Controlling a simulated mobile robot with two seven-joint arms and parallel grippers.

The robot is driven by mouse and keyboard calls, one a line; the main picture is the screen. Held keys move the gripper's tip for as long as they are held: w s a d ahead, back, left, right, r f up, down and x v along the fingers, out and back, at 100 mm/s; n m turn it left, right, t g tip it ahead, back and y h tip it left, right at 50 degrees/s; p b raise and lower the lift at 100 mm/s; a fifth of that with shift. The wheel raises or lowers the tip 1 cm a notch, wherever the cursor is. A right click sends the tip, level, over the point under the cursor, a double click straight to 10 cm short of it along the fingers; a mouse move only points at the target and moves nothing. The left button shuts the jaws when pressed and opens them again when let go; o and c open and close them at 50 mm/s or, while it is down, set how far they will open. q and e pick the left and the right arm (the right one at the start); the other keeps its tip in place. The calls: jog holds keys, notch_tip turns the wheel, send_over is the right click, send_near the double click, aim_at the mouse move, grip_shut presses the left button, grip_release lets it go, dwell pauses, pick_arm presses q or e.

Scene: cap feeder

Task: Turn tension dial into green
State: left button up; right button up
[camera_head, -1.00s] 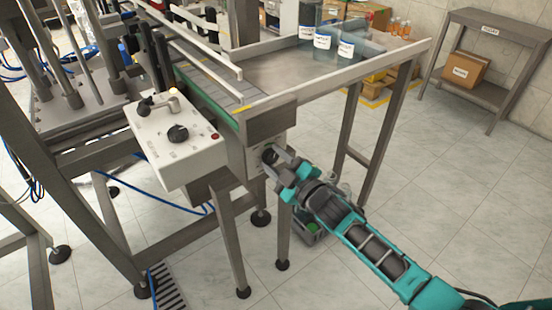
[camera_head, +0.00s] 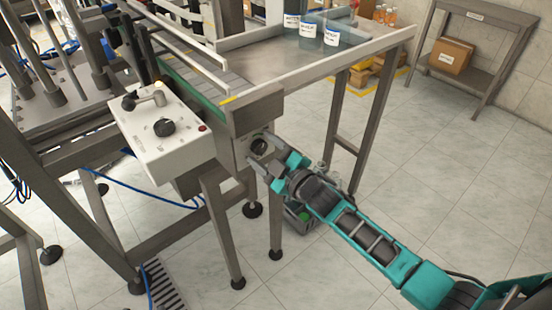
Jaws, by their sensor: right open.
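A dark round dial (camera_head: 260,147) sits on a grey plate on the end of the conveyor frame, below the corner of the table top. I take it for the tension dial; no green mark on it can be made out at this size. My right gripper (camera_head: 266,155) is at the dial, its two grey fingers apart. One finger is at the upper right of the dial and the other below it. I cannot tell whether they touch it. My left gripper is not in view.
A white control box (camera_head: 160,130) with a black knob and a lever stands left of the dial. Labelled tubs (camera_head: 310,32) stand on the table (camera_head: 262,62). Steel legs and a grey bin (camera_head: 300,215) are below.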

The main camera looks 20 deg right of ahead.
jog(key=v, duration=1.2)
jog(key=shift+s, duration=0.3)
jog(key=shift+d, duration=0.1)
